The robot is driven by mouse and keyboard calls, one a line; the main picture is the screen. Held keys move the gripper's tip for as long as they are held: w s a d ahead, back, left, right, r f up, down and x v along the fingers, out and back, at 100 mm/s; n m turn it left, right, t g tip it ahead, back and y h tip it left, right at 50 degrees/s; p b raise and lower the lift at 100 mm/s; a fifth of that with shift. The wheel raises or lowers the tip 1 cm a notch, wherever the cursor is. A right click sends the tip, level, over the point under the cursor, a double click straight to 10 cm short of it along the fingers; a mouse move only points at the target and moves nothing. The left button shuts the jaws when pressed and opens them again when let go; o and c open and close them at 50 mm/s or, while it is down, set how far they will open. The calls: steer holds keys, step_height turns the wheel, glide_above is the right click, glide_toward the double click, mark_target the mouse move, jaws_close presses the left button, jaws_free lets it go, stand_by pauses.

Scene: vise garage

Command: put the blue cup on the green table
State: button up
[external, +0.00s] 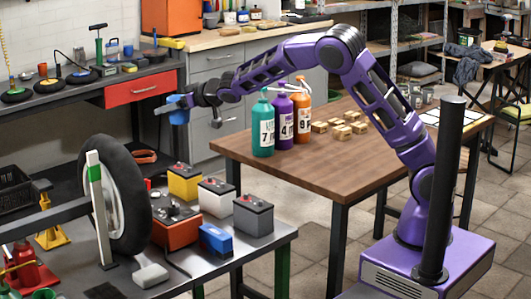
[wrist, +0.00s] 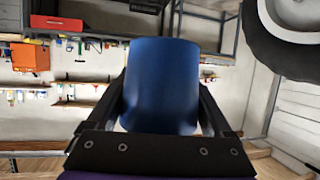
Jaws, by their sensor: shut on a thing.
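My gripper (external: 190,104) is shut on a blue cup (external: 178,110), held in the air at the left of the brown table. In the wrist view the cup (wrist: 162,85) fills the space between the two fingers (wrist: 162,100). A dark-topped table with green legs (external: 262,247) stands at the front left, below and in front of the cup. It carries a wheel (external: 113,193), several batteries (external: 253,217) and a blue box (external: 215,238). The cup is clear of this table.
The brown table (external: 330,165) holds three labelled bottles (external: 263,128) and several small wooden blocks (external: 342,128). A dark workbench with a red drawer (external: 145,87) stands behind at left. The green-legged table's right front corner has a bare strip.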

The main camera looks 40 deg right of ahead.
steer(key=s+a+r+n+y, duration=0.1)
steer(key=s+a+r, duration=0.15)
steer(key=a, duration=0.75)
steer(key=s+a+r, duration=0.2)
steer(key=s+a, duration=0.2)
steer(key=a, duration=0.6)
steer(key=s+a+f, duration=0.2)
steer(key=s+a, duration=0.7)
steer(key=a, duration=0.3)
steer(key=s+a+f+m+h+b, duration=0.1)
steer(key=s+f, duration=0.3)
steer(key=f, duration=0.7)
steer(key=s+a+f+m+h+b, duration=0.15)
steer(key=s+f, duration=0.35)
steer(key=f, duration=0.6)
steer(key=h+b, duration=0.1)
glide_above(110, 274)
steer(key=shift+m, duration=0.45)
steer(key=f, duration=0.8)
steer(key=shift+s+f, duration=0.1)
steer(key=shift+s, duration=0.2)
steer(key=shift+w+f, duration=0.25)
steer(key=shift+f+b, duration=0.3)
steer(key=shift+f, duration=1.15)
steer(key=shift+f, duration=0.1)
